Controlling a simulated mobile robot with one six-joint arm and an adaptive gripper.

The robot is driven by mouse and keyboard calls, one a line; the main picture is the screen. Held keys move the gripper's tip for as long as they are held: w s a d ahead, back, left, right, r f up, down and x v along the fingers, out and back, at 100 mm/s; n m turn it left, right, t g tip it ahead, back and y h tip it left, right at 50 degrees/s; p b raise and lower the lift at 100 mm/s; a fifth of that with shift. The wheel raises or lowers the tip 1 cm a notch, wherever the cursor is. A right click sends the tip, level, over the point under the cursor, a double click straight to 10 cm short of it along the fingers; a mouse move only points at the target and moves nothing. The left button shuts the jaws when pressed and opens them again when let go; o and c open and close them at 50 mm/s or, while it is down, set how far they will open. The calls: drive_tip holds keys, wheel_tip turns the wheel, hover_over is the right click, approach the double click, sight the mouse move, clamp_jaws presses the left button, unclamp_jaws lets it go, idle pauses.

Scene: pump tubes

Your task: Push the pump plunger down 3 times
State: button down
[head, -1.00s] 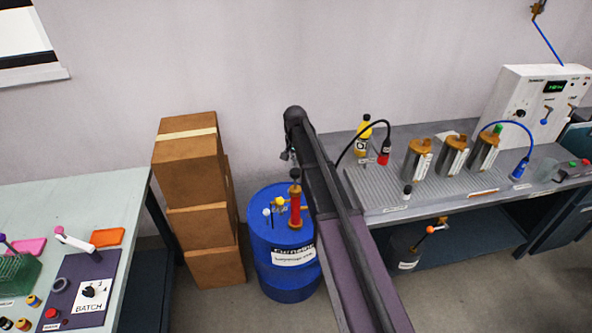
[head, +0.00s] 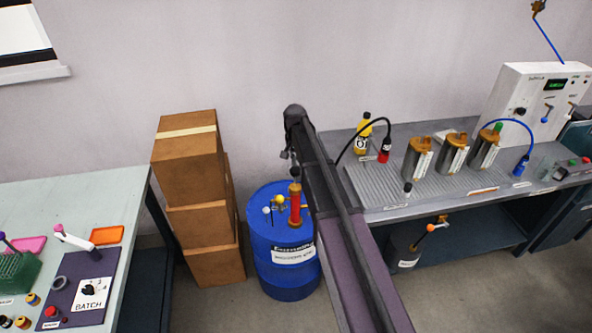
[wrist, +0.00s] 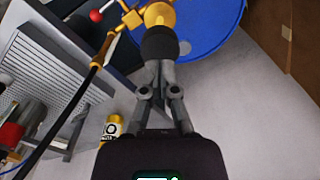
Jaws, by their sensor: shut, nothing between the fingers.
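The pump is a red upright cylinder (head: 295,206) with gold fittings, standing on the lid of a blue drum (head: 280,255). Its black plunger knob (head: 295,172) stands just above the red cylinder. My gripper (head: 294,163) is shut and empty, right above the knob. In the wrist view, the closed fingertips (wrist: 159,68) meet the outline of the black knob (wrist: 159,43); whether they touch it I cannot tell. Gold pump parts (wrist: 158,14) show beyond the knob, over the blue lid. The red cylinder is hidden there behind the knob.
Stacked cardboard boxes (head: 190,158) stand left of the drum. A grey bench (head: 440,205) with several metal canisters is close on the right. A yellow bottle (head: 362,138) and a black cable stand near its left end. Small valves (head: 267,211) sit on the drum lid.

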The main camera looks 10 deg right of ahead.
sight(295, 169)
drive_tip(key=shift+f+b, duration=3.6)
drive_tip(key=shift+f, duration=0.1)
drive_tip(key=shift+r, duration=0.15)
drive_tip(key=shift+r+p, duration=3.7)
drive_tip(key=shift+p, duration=0.2)
